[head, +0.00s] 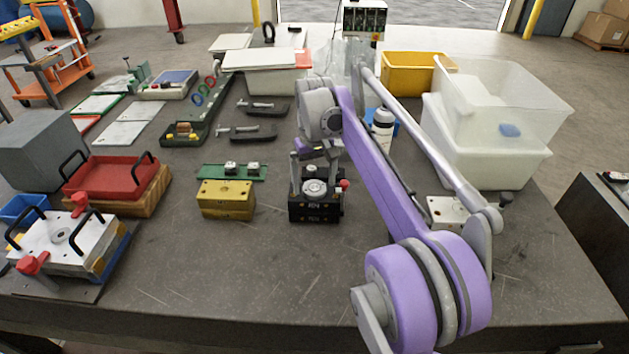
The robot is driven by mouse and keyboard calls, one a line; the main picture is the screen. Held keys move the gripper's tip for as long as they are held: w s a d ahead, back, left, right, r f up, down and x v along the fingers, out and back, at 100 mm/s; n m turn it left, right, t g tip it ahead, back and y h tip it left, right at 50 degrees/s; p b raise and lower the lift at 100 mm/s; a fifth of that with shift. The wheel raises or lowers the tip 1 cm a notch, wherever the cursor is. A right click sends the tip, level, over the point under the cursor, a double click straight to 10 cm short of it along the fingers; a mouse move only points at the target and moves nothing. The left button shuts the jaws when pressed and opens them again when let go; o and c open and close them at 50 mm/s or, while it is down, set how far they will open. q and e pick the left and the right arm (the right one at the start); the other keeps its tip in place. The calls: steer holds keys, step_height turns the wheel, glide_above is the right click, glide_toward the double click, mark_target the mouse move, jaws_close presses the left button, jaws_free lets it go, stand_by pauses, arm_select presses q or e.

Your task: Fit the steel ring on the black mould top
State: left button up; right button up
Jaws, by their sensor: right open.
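The black mould (314,212) stands on the table near the middle of the head view. A round steel ring (314,187) shows on its top; I cannot tell whether it sits fully flat. My right gripper (316,177) is over the mould, pointing down, with its fingers apart on either side of the ring. The gripper and wrist hide part of the mould top. A red knob (344,184) shows at the mould's right side. My left gripper is not in view.
A brass block (226,199) stands left of the black mould, with a green strip (208,171) behind it. A red tray (111,178) and a white-topped mould (66,238) are further left. Clear bins (490,150) stand right. The front table is clear.

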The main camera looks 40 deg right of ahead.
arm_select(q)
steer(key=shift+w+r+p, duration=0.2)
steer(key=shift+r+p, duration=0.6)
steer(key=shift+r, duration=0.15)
arm_select(e)
step_height(320, 180, up, 10)
steer(key=shift+r, duration=0.25)
